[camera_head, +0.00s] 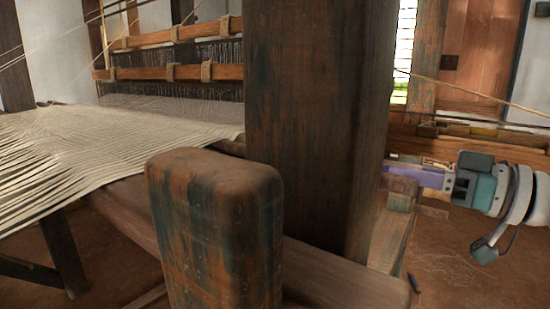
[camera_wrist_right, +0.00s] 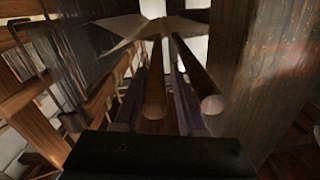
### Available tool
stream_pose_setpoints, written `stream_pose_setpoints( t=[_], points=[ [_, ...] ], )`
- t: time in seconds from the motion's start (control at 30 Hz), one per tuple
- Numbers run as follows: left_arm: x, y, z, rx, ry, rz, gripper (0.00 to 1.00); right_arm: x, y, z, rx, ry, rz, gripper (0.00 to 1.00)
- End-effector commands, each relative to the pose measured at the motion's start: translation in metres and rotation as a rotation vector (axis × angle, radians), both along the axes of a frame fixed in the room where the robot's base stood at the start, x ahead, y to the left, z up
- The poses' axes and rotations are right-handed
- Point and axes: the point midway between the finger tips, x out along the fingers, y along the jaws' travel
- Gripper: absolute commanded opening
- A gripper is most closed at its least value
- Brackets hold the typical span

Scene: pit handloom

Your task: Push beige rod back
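In the right wrist view, a rod with a pale, round beige end (camera_wrist_right: 155,108) runs away from the camera. A second rod with a similar round end (camera_wrist_right: 213,104) lies to its right. I cannot tell which is the beige rod of the task. My right gripper (camera_wrist_right: 161,95) has its two purple fingers apart. The first rod's end shows between them, and the second is outside the right finger. I cannot tell whether a finger touches either rod. In the head view, the right gripper (camera_head: 405,172) reaches leftward beside the dark post, which hides what lies behind it. My left gripper is out of view.
A thick dark post (camera_head: 315,120) and a rounded worn wooden block (camera_head: 215,225) stand close in front. Beige warp threads (camera_head: 60,145) spread at the left, below heddle bars (camera_head: 180,73). A wooden beam (camera_head: 480,146) runs behind my right arm. Open floor (camera_head: 460,265) lies at lower right.

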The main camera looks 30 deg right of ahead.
Motion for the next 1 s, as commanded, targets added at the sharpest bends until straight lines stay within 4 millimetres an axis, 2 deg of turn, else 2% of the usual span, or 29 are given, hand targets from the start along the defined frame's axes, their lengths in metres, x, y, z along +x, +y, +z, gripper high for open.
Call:
stream_pose_setpoints(
  t=[0.03,0.17,0.47,0.63,0.8,0.87,1.0],
  points=[
    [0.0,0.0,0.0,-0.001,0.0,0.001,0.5,0.0,0.0,0.0,0.001,0.0,0.001,0.43],
    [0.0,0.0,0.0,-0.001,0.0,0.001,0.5,0.0,0.0,0.0,0.0,0.002,-0.001,0.57],
    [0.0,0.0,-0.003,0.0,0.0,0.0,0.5,0.001,-0.001,-0.002,0.0,0.002,-0.001,0.57],
    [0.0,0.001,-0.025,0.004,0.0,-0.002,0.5,0.006,-0.013,-0.008,-0.004,0.001,0.0,0.57],
    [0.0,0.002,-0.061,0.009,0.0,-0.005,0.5,0.017,-0.033,-0.012,-0.008,0.001,-0.002,0.57],
    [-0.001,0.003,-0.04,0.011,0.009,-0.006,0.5,0.006,-0.038,0.001,-0.001,0.012,-0.003,0.57],
    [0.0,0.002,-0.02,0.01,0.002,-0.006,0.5,-0.016,-0.049,0.003,0.001,0.013,-0.006,0.57]
  ],
)
